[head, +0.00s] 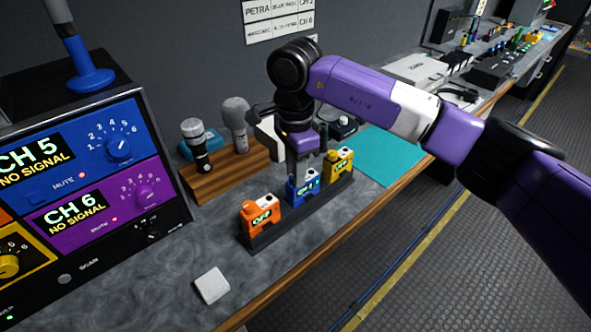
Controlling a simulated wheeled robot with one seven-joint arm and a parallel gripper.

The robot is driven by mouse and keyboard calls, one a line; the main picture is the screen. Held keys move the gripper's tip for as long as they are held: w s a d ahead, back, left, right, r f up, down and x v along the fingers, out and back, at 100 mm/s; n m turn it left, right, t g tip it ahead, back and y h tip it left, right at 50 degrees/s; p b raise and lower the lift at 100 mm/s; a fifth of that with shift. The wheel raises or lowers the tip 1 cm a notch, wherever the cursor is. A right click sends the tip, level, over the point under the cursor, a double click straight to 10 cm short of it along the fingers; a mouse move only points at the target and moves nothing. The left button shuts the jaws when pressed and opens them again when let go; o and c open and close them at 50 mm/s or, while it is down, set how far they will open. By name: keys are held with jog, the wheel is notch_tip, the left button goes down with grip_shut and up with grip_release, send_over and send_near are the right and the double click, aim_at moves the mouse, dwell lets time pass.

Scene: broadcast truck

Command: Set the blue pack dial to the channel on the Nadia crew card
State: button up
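The blue pack (302,187) stands in the middle of a dark rack (262,239) on the counter, between an orange pack (261,214) and a yellow pack (339,163). My gripper (305,165) points down from above, right at the top of the blue pack. Its fingers partly cover the pack's top, and the dial is hidden or too small to make out. I cannot tell whether the fingers touch it. On the wall, part of a crew card sheet (280,20) shows a Petra line and "CH 6" on a lower line. No Nadia name is legible.
A receiver unit (82,200) at left shows "CH 5" and "CH 6", both "NO SIGNAL". Microphones stand in a wooden holder (205,184) behind the rack. A teal mat (383,156) lies right of it. A white block (212,286) lies on otherwise clear front counter.

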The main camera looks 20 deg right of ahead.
grip_shut()
jog(key=shift+m, duration=0.5)
jog(key=m+b, duration=0.1)
jog(key=m, duration=0.1)
jog(key=shift+d+m, duration=0.1)
jog(key=shift+m, duration=0.3)
jog(key=m, duration=0.3)
jog(key=shift+m+b, duration=0.35)
jog(key=shift+m, duration=0.05)
jog(key=m, duration=0.4)
jog(key=shift+b, duration=0.4)
jog(key=shift+s+m+b, duration=0.1)
jog(key=shift+m+b, duration=0.25)
jog(key=shift+m, duration=1.85)
jog(key=shift+a, duration=0.2)
